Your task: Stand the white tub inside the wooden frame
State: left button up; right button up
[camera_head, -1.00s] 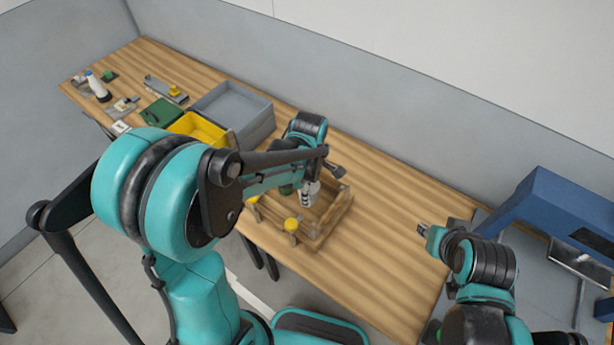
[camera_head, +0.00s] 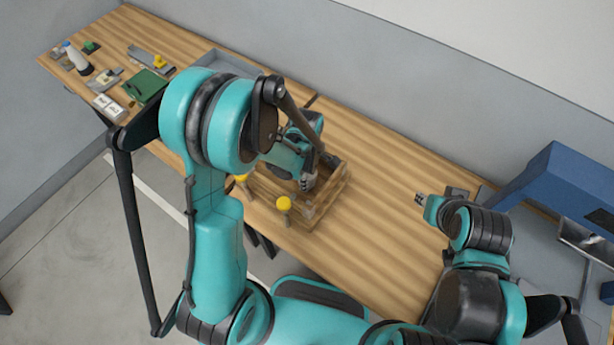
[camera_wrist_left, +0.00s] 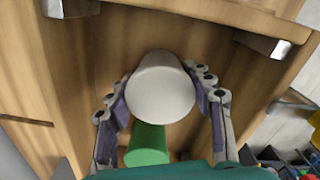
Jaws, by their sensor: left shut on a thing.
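The white tub (camera_wrist_left: 160,88) sits between the two fingers of my left gripper (camera_wrist_left: 163,105) in the left wrist view, and the gripper is shut on it. In the head view my left gripper (camera_head: 308,183) is low at the wooden frame (camera_head: 330,203), and the tub is mostly hidden there. In the wrist view, wooden walls (camera_wrist_left: 50,75) surround the tub; whether its base touches the surface below cannot be told. My right gripper (camera_head: 422,199) hangs over the right part of the table, apart from the frame, its fingers too small to judge.
A green object (camera_wrist_left: 148,146) is close beside the tub. A grey bin (camera_head: 228,64) is partly hidden behind my left arm. A blue machine (camera_head: 560,185) stands at right. The table right of the frame is clear.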

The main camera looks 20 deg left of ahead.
pick_arm(q)
jog(key=shift+s, duration=0.1)
jog(key=shift+f, duration=0.15)
jog(key=o, duration=1.3)
